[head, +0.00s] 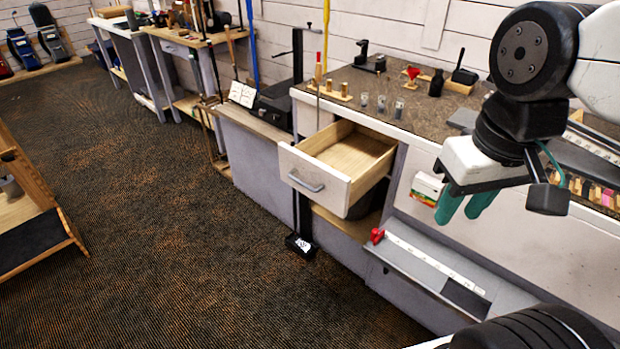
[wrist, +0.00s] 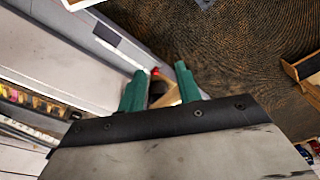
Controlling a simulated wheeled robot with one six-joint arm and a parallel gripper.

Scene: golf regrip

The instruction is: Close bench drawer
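The bench drawer (head: 338,165) is pulled out from the workbench (head: 425,115), below its top at the left end. Its inside looks empty, with a bare wooden bottom. Its front has a grey bar handle (head: 306,181). My gripper (head: 466,205) is to the right of the drawer, in front of the bench, with its green fingers pointing down and apart from the drawer. In the wrist view the two green fingers of my gripper (wrist: 160,88) stand apart with nothing held between them. A small part of what looks like the drawer's pale wood shows between and beyond them, mostly hidden.
A lower ledge with a white ruler (head: 435,262) and a red clamp piece (head: 377,236) juts out below the drawer's right side. The carpet (head: 180,230) in front is clear. A wooden rack (head: 35,205) stands at far left.

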